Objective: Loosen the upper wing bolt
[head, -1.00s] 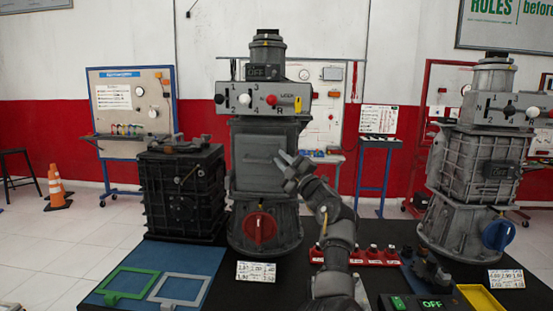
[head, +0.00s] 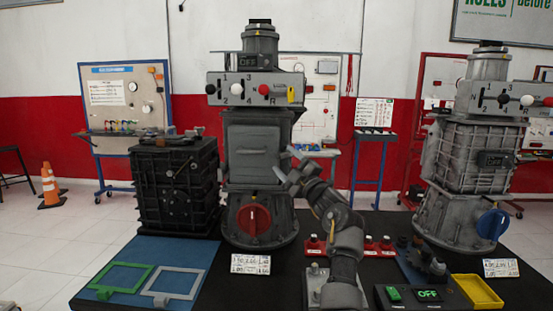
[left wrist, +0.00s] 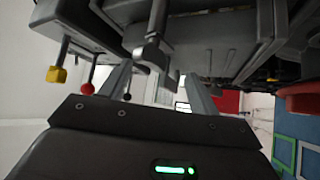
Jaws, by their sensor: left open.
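The middle grey gearbox trainer (head: 254,150) stands upright on the black table, with a lever panel above and a red knob (head: 254,221) low on its front. My left gripper (head: 290,163) is open and empty at its right side, level with its front cover. In the left wrist view, a grey T-shaped part that looks like the upper wing bolt (left wrist: 152,52) stands out from the housing, in front of the open fingers (left wrist: 155,88). A smaller similar part (left wrist: 172,80) shows farther off. I cannot tell whether the fingers touch either. In the head view no wing bolt is clear.
A black gearbox (head: 177,185) stands at left and another grey trainer (head: 470,165) at right. Green (head: 128,276) and grey (head: 172,284) frames lie on a blue mat. A yellow tray (head: 478,292) and a switch box (head: 420,295) are at front right.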

